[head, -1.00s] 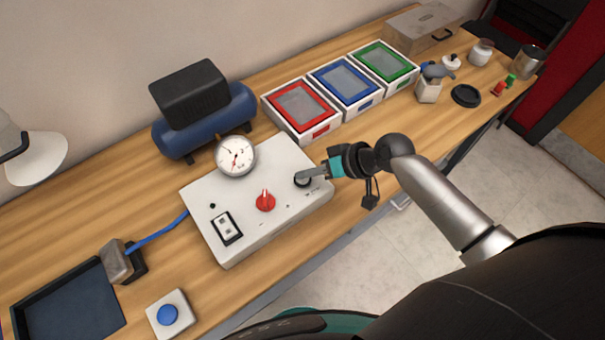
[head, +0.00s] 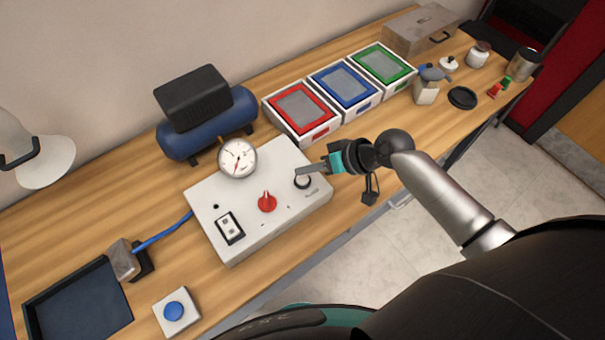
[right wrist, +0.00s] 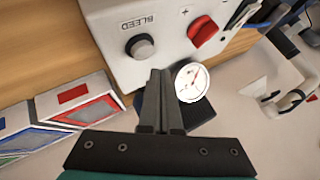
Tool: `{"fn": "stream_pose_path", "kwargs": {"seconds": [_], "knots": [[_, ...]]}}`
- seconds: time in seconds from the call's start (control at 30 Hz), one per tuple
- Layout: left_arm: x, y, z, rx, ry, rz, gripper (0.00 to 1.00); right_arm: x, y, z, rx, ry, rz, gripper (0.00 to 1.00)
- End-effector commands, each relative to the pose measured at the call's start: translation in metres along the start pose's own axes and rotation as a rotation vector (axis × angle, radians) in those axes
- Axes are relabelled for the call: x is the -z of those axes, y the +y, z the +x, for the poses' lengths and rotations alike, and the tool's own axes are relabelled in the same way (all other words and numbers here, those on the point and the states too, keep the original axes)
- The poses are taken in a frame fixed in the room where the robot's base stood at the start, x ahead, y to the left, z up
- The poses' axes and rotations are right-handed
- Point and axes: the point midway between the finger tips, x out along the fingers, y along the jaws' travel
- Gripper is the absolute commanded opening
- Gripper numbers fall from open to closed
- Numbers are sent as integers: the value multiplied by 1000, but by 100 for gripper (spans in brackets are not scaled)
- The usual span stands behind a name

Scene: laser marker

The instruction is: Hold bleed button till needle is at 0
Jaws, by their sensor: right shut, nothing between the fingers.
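The grey control box (head: 225,190) stands on the bench. Its dark round bleed button (head: 303,182) is near its right end; in the right wrist view the button (right wrist: 140,46), beside the word BLEED, has a grey cap. My right gripper (head: 299,171) is shut and empty. Its fingertips (right wrist: 159,73) are just above the button and look apart from it. The round white gauge (head: 237,158) stands at the box's back edge and also shows in the right wrist view (right wrist: 192,81). Its red needle is visible, but the scale is too small to read. My left gripper is out of view.
A red knob (head: 267,202) and a rocker switch (head: 229,228) are on the box. A blue compressor (head: 210,125) stands behind it. Red, blue and green framed trays (head: 312,134) lie behind my gripper. A blue push button (head: 174,311) is at front left.

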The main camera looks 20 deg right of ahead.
Motion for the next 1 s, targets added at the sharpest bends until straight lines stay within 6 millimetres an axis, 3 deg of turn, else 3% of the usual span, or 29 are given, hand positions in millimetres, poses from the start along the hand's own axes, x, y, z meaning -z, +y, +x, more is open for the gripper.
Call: {"fn": "stream_pose_path", "kwargs": {"seconds": [0.1, 0.37, 1.0], "knots": [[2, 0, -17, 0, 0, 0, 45, 9, -9, -12, 0, 1, 0, 0], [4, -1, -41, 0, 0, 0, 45, 21, -21, -28, 0, 0, -1, 0], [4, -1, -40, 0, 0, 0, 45, 18, -22, -28, -1, -5, -6, 0]]}}
